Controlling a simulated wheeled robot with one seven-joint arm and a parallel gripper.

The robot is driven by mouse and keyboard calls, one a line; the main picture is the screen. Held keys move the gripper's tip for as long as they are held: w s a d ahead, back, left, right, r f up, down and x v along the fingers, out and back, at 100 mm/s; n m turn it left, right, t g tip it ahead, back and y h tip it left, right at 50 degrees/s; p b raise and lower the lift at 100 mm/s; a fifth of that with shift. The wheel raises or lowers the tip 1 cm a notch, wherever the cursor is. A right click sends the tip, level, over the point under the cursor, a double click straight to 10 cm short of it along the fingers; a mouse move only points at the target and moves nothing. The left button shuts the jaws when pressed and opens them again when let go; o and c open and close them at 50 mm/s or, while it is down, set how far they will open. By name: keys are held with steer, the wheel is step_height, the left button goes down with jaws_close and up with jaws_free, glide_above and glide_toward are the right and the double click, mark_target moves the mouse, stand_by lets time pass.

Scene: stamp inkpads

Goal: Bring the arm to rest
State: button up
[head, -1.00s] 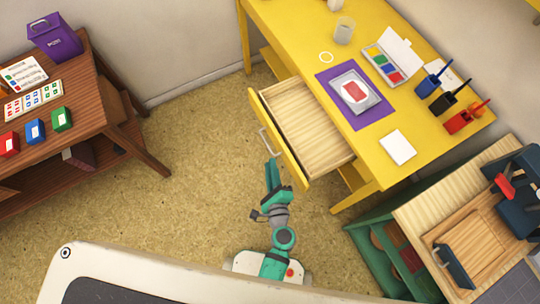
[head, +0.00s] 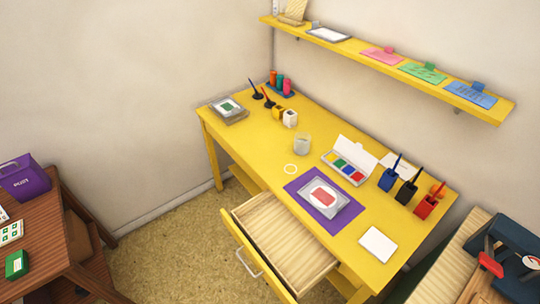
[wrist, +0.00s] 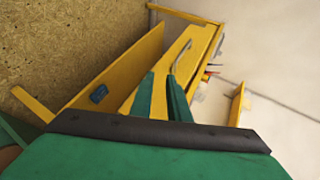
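My gripper (wrist: 162,75) shows in the wrist view as two green fingers with a gap between them and nothing held. It is out of the head view. The yellow desk (head: 240,150) has its drawer (head: 285,240) pulled open and looks empty inside. The drawer's metal handle (head: 250,262) is free. In the wrist view a handle (wrist: 182,52) on a yellow front shows beyond the fingertips, apart from them.
The purple mat (head: 291,186), inkpad set (head: 328,157), white card (head: 378,244) and stamp holders stand on the desk. A yellow wall shelf (head: 350,55) hangs above. A brown table (head: 60,267) is at left, with clear floor (head: 165,255) between.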

steer(key=s+d+r+n+t+h, duration=0.1)
steer(key=s+r+n, duration=0.4)
steer(key=r+n, duration=0.2)
steer(key=s+d+r+n+t, duration=0.1)
steer(key=s+r+n, duration=0.4)
steer(key=r, duration=0.5)
steer(key=n, duration=0.2)
steer(key=shift+d+r+n+h, duration=0.2)
steer(key=shift+n+h, duration=0.2)
